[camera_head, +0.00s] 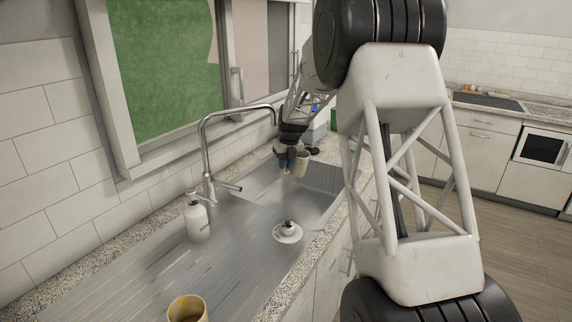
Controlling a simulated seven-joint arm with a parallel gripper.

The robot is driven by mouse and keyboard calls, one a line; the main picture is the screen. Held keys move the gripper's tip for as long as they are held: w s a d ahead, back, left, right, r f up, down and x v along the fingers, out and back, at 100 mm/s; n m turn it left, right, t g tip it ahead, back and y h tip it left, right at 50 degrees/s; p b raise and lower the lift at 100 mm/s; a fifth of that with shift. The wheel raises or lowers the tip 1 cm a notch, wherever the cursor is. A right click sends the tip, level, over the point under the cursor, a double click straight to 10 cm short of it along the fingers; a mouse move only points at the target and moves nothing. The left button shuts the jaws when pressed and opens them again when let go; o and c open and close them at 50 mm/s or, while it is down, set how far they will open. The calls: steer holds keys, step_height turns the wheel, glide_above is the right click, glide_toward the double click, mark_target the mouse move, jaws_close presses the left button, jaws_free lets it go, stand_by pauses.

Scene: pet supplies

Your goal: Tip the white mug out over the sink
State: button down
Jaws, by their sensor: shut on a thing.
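The white mug (301,167) looks off-white and small in the head view. My gripper (290,160) is shut on it, and the fingers cover its left side. The mug is at the far end of the sink (318,203), near the basin's back rim. It looks roughly upright; its contents cannot be made out. Its exact height above the sink is hard to tell.
A curved metal faucet (207,150) rises at the sink's left. A white bottle (197,220) stands beside it. A yellowish cup (187,309) stands in front on the drainboard (130,275).

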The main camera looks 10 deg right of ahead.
steer(key=shift+w+a+g+h, duration=0.15)
steer(key=shift+g+h, duration=0.45)
stand_by(0.6)
steer(key=s+d+r+n, duration=0.1)
steer(key=s+d+n, duration=0.3)
steer(key=d, duration=0.5)
steer(key=s+d+r+n, duration=0.15)
steer(key=d+n, duration=0.35)
steer(key=d, duration=0.5)
steer(key=s+d+n, duration=0.4)
steer(key=d+n, duration=0.1)
steer(key=d, duration=0.4)
steer(key=s+d+r+n, duration=0.1)
steer(key=s+d+n, duration=0.5)
steer(key=s+d, duration=0.2)
steer(key=s+d+r+n, duration=0.1)
steer(key=s+d+n, duration=0.5)
steer(key=d, duration=0.7)
steer(key=s, duration=0.2)
steer(key=shift+s+d+r+n, duration=0.25)
steer(key=shift+s+r+n, duration=0.05)
steer(key=shift+s+r, duration=0.1)
